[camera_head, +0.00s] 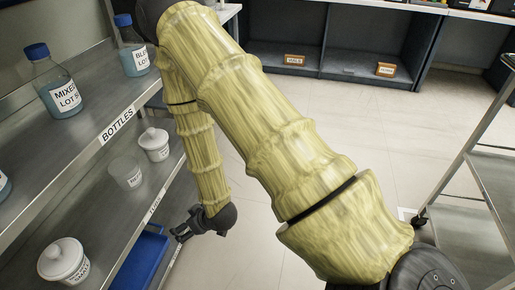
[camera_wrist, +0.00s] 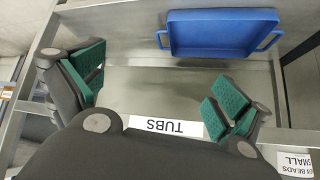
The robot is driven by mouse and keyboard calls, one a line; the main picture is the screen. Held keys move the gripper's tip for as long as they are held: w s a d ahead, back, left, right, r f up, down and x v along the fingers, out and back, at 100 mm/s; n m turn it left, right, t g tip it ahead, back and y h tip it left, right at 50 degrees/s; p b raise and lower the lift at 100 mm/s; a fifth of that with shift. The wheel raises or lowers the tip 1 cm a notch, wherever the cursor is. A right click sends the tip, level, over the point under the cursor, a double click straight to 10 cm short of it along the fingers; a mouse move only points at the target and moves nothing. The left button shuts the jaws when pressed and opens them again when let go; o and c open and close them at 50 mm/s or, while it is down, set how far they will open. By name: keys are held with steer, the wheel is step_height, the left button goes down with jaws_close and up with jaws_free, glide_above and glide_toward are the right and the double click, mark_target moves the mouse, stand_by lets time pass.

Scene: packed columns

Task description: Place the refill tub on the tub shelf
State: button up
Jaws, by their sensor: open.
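My gripper (camera_wrist: 165,95) is open, with green pads apart and nothing between them. In the head view my gripper (camera_head: 184,232) hangs at the shelf unit's front edge. In the wrist view, a shelf strip labelled TUBS (camera_wrist: 165,126), seen upside down, lies between the fingers, with bare metal surface (camera_wrist: 150,88) beyond it. A blue tray (camera_wrist: 220,35) lies past that surface. I cannot single out the refill tub. White lidded containers (camera_head: 63,261) and (camera_head: 154,144) stand on the middle shelf, and a white label reading BEADS SMALL (camera_wrist: 295,163) shows at the wrist view's lower right.
Blue-filled bottles (camera_head: 57,88) stand on the upper shelf, labelled BOTTLES (camera_head: 117,125). A clear container (camera_head: 126,173) stands between the white ones. A blue tray (camera_head: 141,262) sits low. A metal cart (camera_head: 480,185) stands at right. The floor (camera_head: 400,140) between is clear.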

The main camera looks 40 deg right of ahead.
steer(key=s+d+f+m+g+h, duration=0.1)
steer(key=s+f, duration=0.3)
steer(key=s, duration=0.5)
steer(key=s+d+f+m+g+h, duration=0.1)
steer(key=s+f+g, duration=0.3)
steer(key=s, duration=0.6)
steer(key=s+d+f+g, duration=0.3)
steer(key=s+f, duration=0.1)
steer(key=s, duration=0.6)
steer(key=shift+s+m+h, duration=0.25)
steer(key=shift+m+h, duration=0.15)
